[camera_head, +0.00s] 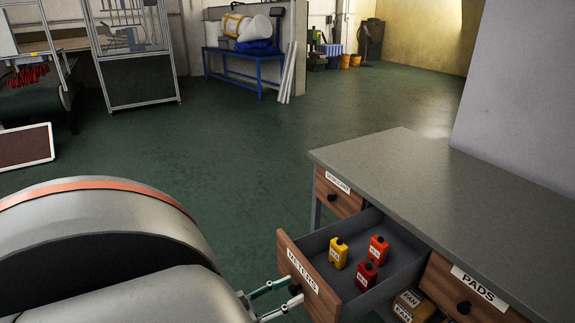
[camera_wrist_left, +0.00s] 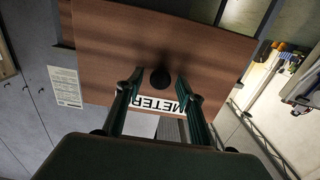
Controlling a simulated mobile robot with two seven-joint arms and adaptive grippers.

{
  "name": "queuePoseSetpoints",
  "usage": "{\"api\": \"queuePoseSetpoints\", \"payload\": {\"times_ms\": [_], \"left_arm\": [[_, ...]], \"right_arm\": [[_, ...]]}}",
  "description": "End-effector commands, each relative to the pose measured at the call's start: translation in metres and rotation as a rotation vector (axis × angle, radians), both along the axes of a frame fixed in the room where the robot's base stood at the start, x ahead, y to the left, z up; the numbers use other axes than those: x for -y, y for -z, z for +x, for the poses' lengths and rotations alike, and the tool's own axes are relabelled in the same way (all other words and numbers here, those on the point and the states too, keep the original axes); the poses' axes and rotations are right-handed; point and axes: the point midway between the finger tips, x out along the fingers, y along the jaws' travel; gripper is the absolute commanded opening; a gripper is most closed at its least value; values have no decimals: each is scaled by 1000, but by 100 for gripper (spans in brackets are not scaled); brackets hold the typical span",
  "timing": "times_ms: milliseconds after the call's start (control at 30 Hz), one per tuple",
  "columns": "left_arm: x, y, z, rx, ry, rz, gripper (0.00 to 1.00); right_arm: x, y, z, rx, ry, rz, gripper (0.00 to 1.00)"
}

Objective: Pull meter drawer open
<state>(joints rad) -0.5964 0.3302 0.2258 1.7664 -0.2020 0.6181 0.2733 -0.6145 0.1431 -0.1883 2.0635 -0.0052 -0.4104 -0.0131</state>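The meter drawer (camera_head: 312,241), with a wooden front labelled METERS, is pulled out from under the grey worktop. It holds one yellow, one orange and one red meter (camera_head: 338,252). My left gripper (camera_head: 296,289) is at the outside of the drawer front. In the left wrist view its two fingers (camera_wrist_left: 160,79) are spread, one on each side of the dark round knob (camera_wrist_left: 160,78), with visible gaps. The drawer front (camera_wrist_left: 110,45) fills the middle of that view. My right gripper is not in view.
The grey worktop (camera_head: 420,180) stands at the right. A closed drawer (camera_head: 338,196) lies beyond the meter drawer, and the PADS drawer (camera_head: 465,290) is on the near side. Boxes labelled FAN (camera_head: 413,305) sit below. The green floor (camera_head: 230,165) beyond is clear.

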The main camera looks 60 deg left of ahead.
Motion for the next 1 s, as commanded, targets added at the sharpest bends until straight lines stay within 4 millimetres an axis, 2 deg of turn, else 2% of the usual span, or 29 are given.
{"api": "queuePoseSetpoints", "payload": {"times_ms": [167,267,700,833,1000], "left_arm": [[0,0,-3,-1,0,0,38],[-1,1,-13,-2,0,-2,38],[-8,1,-96,-4,-1,0,38],[-9,1,-111,-3,-1,0,38],[-10,0,-119,0,0,1,38]], "right_arm": [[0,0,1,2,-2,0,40],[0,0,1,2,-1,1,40],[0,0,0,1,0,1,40],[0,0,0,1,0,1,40],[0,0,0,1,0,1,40]]}}
